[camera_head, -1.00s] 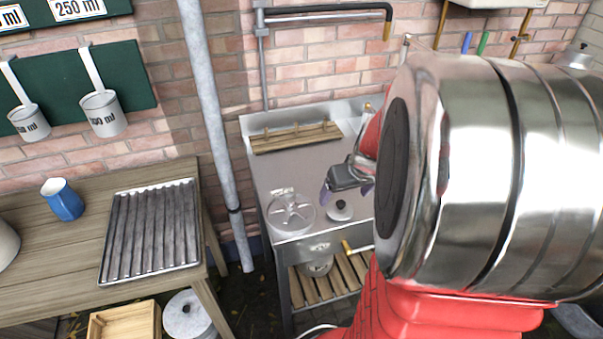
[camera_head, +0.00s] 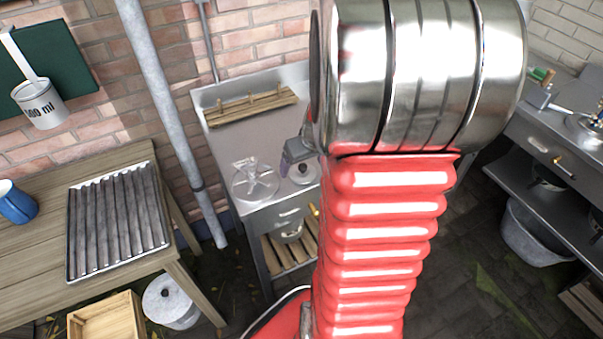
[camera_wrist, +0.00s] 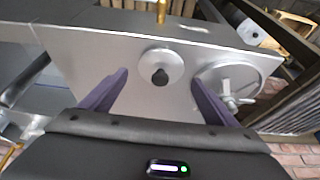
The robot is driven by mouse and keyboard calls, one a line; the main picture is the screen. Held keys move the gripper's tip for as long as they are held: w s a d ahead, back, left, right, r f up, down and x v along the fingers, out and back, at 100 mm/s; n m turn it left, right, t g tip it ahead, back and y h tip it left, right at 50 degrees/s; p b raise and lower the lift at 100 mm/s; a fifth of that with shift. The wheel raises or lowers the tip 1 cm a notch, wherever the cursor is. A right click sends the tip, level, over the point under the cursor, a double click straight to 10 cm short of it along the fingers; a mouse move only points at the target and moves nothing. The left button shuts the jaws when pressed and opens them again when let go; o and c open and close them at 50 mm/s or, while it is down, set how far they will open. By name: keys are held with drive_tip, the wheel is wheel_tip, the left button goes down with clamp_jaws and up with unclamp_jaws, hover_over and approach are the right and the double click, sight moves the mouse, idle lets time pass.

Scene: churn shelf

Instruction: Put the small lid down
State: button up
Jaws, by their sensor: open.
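The small lid (camera_head: 302,174) is a round, pale metal disc with a dark knob. It lies flat, knob up, on the steel counter (camera_head: 262,135), near its front edge. In the wrist view the lid (camera_wrist: 163,62) shows ahead of my gripper (camera_wrist: 160,80), between the lines of its two purple fingers. The fingers are spread apart with nothing between them. In the head view my arm hides most of my gripper (camera_head: 292,157), which is just above and beside the lid.
A larger round lid with a handle (camera_head: 255,183) lies left of the small lid. A wooden rack (camera_head: 250,106) is at the counter's back. A wooden table with a ridged metal tray (camera_head: 118,220) stands left, beyond a grey pipe (camera_head: 165,115).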

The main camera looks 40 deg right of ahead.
sight(303, 166)
drive_tip(key=shift+x, duration=0.95)
drive_tip(key=shift+c, duration=0.3)
drive_tip(key=c, duration=1.2)
drive_tip(key=shift+o, duration=0.2)
drive_tip(key=shift+r, duration=0.1)
wheel_tip(303, 166, up, 10)
drive_tip(key=shift+f, duration=0.15)
